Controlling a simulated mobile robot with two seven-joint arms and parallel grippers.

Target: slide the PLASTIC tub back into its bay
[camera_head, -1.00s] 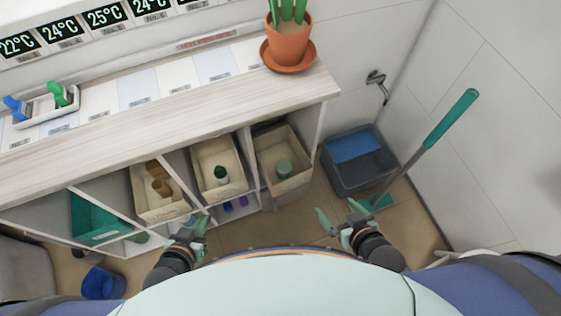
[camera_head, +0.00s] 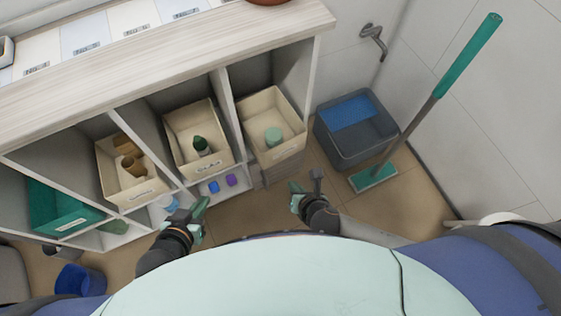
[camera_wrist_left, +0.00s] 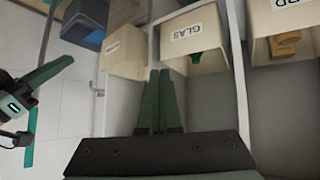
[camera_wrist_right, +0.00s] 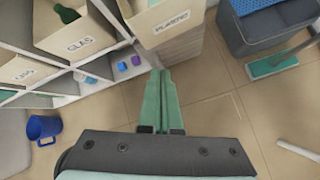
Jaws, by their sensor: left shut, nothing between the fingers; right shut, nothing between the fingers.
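The PLASTIC tub (camera_head: 290,149) is the cream tub at the right end of the lower shelf row, with a pale green cylinder (camera_head: 273,135) inside. Its front end sticks out past the shelf front; its label, starting "PLA", shows in the right wrist view (camera_wrist_right: 172,22). My right gripper (camera_head: 296,190) is shut and empty, in front of and below the tub, apart from it. The right wrist view shows its closed green fingers (camera_wrist_right: 160,75) pointing toward the tub's side. My left gripper (camera_head: 200,206) is shut and empty, in front of the GLASS tub (camera_head: 206,168), apart from it.
A cream tub with brown items (camera_head: 140,188) and a teal tub (camera_head: 68,222) stand further left. A grey-blue bin (camera_head: 350,150) and a teal-headed mop (camera_head: 373,177) stand right of the shelf. A blue mug (camera_head: 80,281) is on the floor.

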